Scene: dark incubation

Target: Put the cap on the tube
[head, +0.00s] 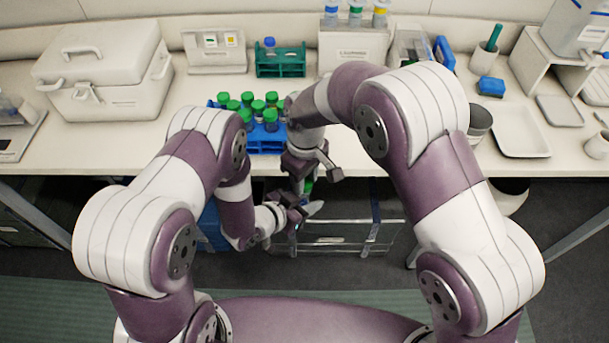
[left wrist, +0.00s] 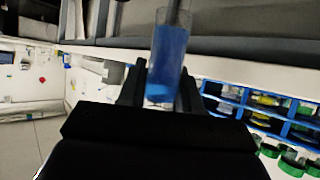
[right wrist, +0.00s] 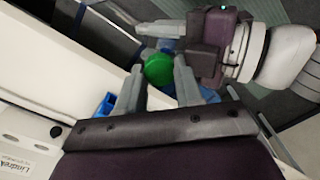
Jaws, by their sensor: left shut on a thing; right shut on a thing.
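My left gripper (head: 298,214) is shut on a clear tube with blue liquid (left wrist: 169,55), held in front of the bench edge. In the head view the cap (head: 308,187) sits just above the left gripper, close to the tube. I cannot tell whether cap and tube touch.
A blue rack (head: 266,149) with several green-capped tubes stands at the bench's front edge, beside my arms. A teal rack (head: 281,72) stands behind it. A white cooler box (head: 105,75) is at left, a white tray (head: 520,132) at right.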

